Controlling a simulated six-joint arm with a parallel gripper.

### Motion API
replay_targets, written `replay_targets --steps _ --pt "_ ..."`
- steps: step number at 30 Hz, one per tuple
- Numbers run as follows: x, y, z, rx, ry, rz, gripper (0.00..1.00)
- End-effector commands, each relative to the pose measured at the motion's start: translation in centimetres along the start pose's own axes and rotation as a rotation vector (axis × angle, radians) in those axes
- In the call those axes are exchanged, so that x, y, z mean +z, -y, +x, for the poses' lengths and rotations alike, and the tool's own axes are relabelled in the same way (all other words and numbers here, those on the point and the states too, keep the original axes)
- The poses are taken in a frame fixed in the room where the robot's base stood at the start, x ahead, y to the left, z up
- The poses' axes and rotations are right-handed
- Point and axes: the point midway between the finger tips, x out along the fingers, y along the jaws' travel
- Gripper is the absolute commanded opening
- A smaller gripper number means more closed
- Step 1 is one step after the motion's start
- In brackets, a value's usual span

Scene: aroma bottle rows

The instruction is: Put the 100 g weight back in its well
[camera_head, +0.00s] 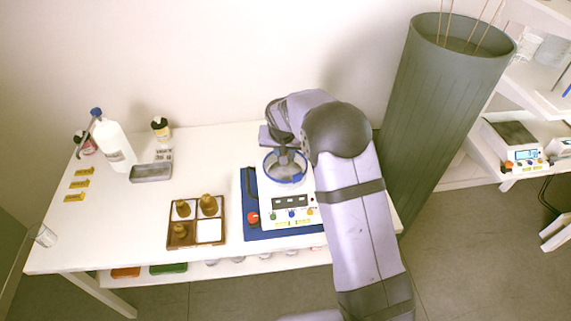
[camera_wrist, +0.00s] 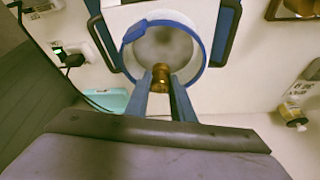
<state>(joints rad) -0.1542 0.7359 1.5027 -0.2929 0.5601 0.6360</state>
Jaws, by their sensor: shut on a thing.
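My gripper (camera_wrist: 161,82) is shut on a small brass weight (camera_wrist: 161,74), which I take to be the 100 g weight. In the head view my gripper (camera_head: 285,160) is over the round pan of the scale (camera_head: 291,208), and the weight cannot be made out there. The blue-rimmed pan (camera_wrist: 190,75) lies below the weight in the wrist view; I cannot tell whether they touch. The brown weight box (camera_head: 171,222) sits left of the scale. Brass weights stand in three of its wells; the lower-right well (camera_head: 209,231) is white and empty.
A blue mat (camera_head: 250,232) lies under the scale. A wash bottle (camera_head: 114,145), a grey tray (camera_head: 151,173), a small bottle (camera_head: 160,128) and yellow labels (camera_head: 79,184) are at the left. A glass (camera_head: 45,236) stands at the left edge. A tall grey bin (camera_head: 440,100) stands right of the table.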

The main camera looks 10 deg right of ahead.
Motion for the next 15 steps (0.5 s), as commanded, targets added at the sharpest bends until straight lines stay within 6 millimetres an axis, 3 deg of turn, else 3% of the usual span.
replay_targets --steps 6,15 --pt "-1.4 0.0 -3.0 -0.001 -0.005 0.0 0.01" --pt "-1.9 0.0 -4.6 0.0 -0.001 0.0 0.01"
